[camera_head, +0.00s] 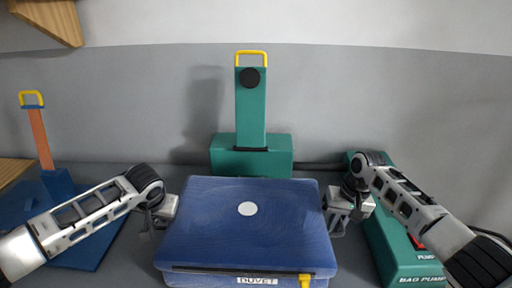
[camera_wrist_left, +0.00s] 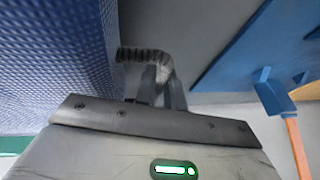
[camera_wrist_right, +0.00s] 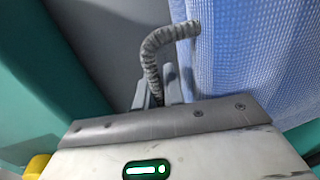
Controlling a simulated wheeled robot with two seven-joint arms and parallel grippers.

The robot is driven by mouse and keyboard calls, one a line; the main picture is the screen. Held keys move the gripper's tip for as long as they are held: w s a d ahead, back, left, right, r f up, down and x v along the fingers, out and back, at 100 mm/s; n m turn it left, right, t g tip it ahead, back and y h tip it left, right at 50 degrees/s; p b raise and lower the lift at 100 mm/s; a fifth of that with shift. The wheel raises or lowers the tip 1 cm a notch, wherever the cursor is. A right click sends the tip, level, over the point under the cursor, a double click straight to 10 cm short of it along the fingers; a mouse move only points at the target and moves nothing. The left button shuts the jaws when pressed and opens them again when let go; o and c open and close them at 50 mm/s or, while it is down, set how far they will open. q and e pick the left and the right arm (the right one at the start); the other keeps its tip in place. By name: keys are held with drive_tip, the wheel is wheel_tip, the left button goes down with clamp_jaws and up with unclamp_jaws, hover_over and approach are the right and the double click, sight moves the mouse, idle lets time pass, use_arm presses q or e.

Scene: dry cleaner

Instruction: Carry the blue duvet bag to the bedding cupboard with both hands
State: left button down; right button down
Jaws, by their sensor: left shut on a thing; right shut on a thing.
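The blue duvet bag (camera_head: 247,225) is in the middle of the head view, with a white disc on top and a DUVET label and yellow tag on its front. My left gripper (camera_head: 160,210) is at its left side, shut on a dark ribbed side handle (camera_wrist_left: 146,55). My right gripper (camera_head: 342,212) is at its right side, shut on a grey ribbed handle (camera_wrist_right: 158,48). The bag looks roughly level; whether it is clear of the surface below, I cannot tell. No bedding cupboard can be recognised in view.
A green upright device (camera_head: 251,150) with a yellow handle stands just behind the bag. A green BAG PUMP unit (camera_head: 395,250) lies close on the right, partly behind my right arm. A blue base with an orange post (camera_head: 40,140) stands left. A wooden piece (camera_head: 48,18) is at upper left.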

use_arm(q)
drive_tip(key=shift+r, duration=0.25)
use_arm(e)
drive_tip(key=shift+r, duration=0.2)
